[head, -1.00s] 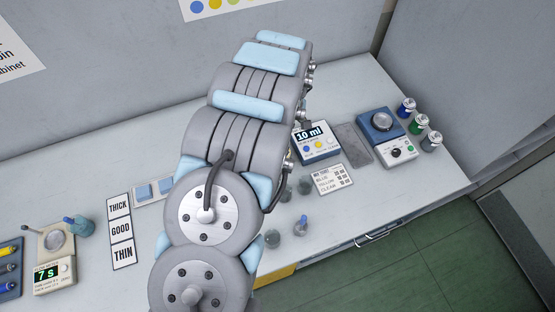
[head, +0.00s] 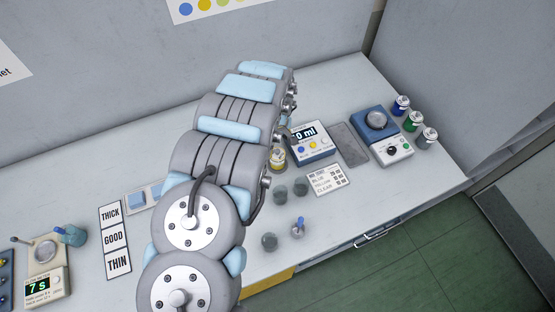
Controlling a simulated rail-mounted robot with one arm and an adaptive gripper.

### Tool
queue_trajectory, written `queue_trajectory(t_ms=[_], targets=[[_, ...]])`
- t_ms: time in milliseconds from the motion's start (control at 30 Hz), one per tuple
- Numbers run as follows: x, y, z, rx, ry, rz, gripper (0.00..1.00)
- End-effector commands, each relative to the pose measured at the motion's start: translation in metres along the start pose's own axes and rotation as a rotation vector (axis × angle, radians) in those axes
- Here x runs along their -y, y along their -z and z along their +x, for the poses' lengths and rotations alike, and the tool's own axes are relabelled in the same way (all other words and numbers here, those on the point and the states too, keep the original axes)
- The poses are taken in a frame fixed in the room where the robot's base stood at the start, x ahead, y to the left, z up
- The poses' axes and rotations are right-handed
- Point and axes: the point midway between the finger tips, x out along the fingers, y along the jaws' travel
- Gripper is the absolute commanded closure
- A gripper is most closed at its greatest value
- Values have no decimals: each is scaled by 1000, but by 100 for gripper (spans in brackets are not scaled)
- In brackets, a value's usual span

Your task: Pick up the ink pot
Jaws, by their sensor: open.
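No label in view marks one object as the ink pot. A jar with a yellow band (head: 278,158) stands beside the dispenser with the "ml" display (head: 311,142), partly covered by my arm. Three lidded pots with blue (head: 401,106), green (head: 413,121) and grey (head: 427,138) bands stand at the right end of the bench. My arm fills the middle of the head view and reaches toward the back. My gripper is hidden behind it.
Small dark cups (head: 280,192) and a cup with a blue-tipped item (head: 298,229) stand near the front edge. A blue scale (head: 376,123) and a grey mat (head: 350,145) lie right of the dispenser. A THICK/GOOD/THIN card (head: 114,240) and a "7 s" timer (head: 44,277) are at left.

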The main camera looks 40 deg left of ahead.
Motion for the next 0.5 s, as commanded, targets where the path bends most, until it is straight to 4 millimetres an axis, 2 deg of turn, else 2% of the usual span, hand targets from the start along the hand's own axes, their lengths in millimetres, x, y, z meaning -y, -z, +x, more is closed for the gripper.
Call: queue_trajectory(t_ms=[100,500], targets=[[2,-1,14,4,3,-2,23],[1,-1,41,2,1,-1,23]])
